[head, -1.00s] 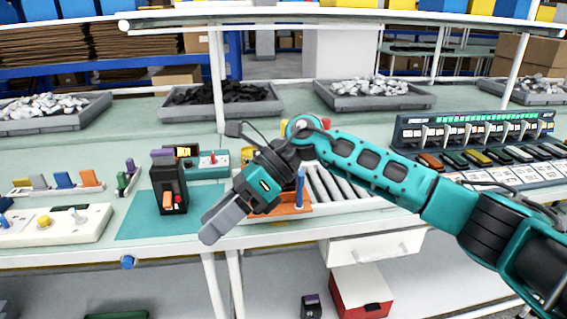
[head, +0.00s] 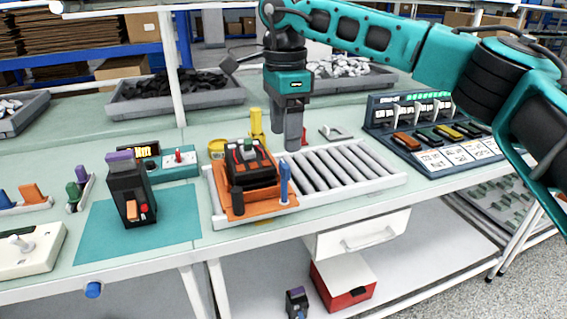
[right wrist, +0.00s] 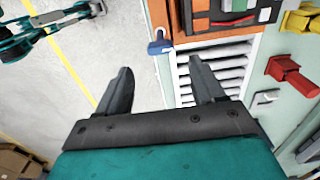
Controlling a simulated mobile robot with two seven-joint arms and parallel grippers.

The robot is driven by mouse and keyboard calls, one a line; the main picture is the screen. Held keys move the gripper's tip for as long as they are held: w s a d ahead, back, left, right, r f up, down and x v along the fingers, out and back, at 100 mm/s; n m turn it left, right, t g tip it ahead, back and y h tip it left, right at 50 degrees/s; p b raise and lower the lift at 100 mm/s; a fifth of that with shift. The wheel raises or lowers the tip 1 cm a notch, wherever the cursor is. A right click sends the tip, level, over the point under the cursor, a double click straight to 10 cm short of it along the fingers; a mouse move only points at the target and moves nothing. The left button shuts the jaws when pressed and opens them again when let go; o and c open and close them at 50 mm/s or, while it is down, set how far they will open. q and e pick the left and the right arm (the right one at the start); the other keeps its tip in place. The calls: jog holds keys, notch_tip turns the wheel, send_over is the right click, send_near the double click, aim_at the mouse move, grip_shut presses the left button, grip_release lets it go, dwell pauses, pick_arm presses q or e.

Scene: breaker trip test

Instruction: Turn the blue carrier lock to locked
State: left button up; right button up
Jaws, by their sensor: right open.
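The blue carrier lock (head: 285,182) is an upright blue handle at the front right corner of the orange carrier (head: 217,183). A black device (head: 252,170) sits on that carrier. My right gripper (head: 285,140) hangs fingers down above the rollers, behind and above the lock, touching nothing visible. In the right wrist view the blue lock (right wrist: 160,46) lies beyond the open, empty fingers, roughly between their tips. A teal and black arm part, apparently my left arm, shows at that view's upper left; its finger state is unclear.
The roller track (head: 345,168) extends right of the carrier. A yellow post (head: 256,125) and a red part (head: 304,135) stand behind it. A black device (head: 130,190) stands on the teal mat (head: 180,215) at left. A breaker panel (head: 410,112) stands at right.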

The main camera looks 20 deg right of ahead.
aim_at(285, 164)
notch_tip(285, 164, down, 6)
jog(key=shift+f, duration=0.1)
pick_arm(q)
jog(key=shift+w+d+r, duration=0.15)
jog(key=shift+w+r, duration=0.05)
jog(key=shift+w, duration=0.1)
pick_arm(e)
jog(key=shift+f, duration=0.5)
jog(key=shift+c, duration=0.5)
jog(key=c, duration=1)
pick_arm(q)
jog(key=shift+s+f, duration=0.1)
jog(key=shift+f, duration=0.05)
pick_arm(e)
jog(key=shift+o, duration=0.2)
